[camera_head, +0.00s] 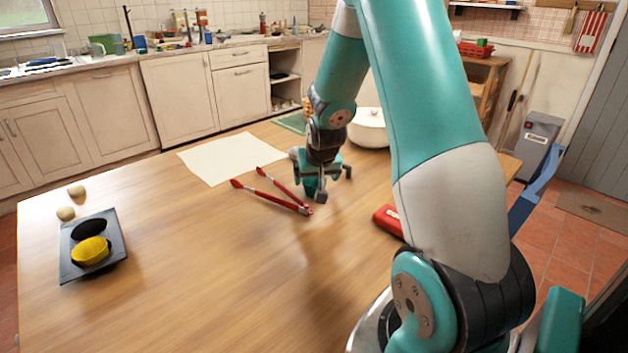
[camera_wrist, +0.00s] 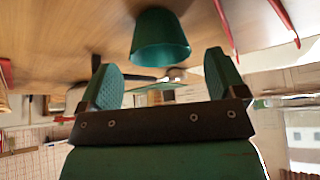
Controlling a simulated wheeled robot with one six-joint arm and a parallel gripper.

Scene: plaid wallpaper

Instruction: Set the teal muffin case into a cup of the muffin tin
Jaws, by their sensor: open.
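The teal muffin case (camera_wrist: 160,38) stands on the wooden table in the wrist view, just beyond my fingertips and between their lines. In the head view I cannot tell it apart from my teal gripper. My gripper (camera_head: 323,188) is low over the middle of the table, fingers apart; both fingers show in the wrist view (camera_wrist: 158,68) with nothing between them. The dark muffin tin (camera_head: 72,262) lies at the table's left.
Red tongs (camera_head: 277,197) lie beside my gripper on its left. A white sheet (camera_head: 228,158), a white bowl (camera_head: 369,128) and a green mat (camera_head: 291,122) are farther back. A red object (camera_head: 388,220) lies right. Two pale balls (camera_head: 66,213) sit behind the tin. The front middle table is clear.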

